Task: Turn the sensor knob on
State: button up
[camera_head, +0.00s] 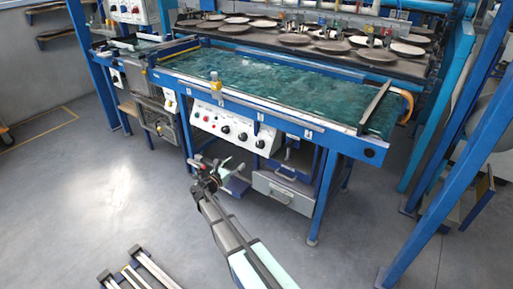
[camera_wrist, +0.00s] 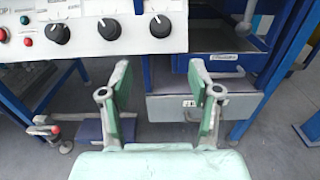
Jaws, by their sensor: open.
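A white control panel (camera_head: 212,117) is on the front of the blue machine, and its lower part shows at the top of the wrist view (camera_wrist: 85,47). It carries three black round knobs with white pointer marks: a left knob (camera_wrist: 57,33), a middle knob (camera_wrist: 109,29) and a right knob (camera_wrist: 160,26). Labels are too small to read, so I cannot tell which is the sensor knob. My gripper (camera_wrist: 160,75) is open and empty, its green-padded fingers apart, below and in front of the panel's right part. It also shows in the head view (camera_head: 207,178), touching nothing visible.
Small red (camera_wrist: 28,41) and green (camera_wrist: 24,20) buttons sit left of the knobs. A grey drawer box (camera_head: 284,192) with a handle is under the machine, right of my gripper. A blue leg (camera_head: 323,195) stands at right. The floor in front is mostly clear.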

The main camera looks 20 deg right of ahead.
aim_at(258, 144)
jog(key=x, duration=1.6)
jog(key=shift+w+d, duration=0.15)
jog(key=shift+d, duration=0.1)
jog(key=c, duration=1.1)
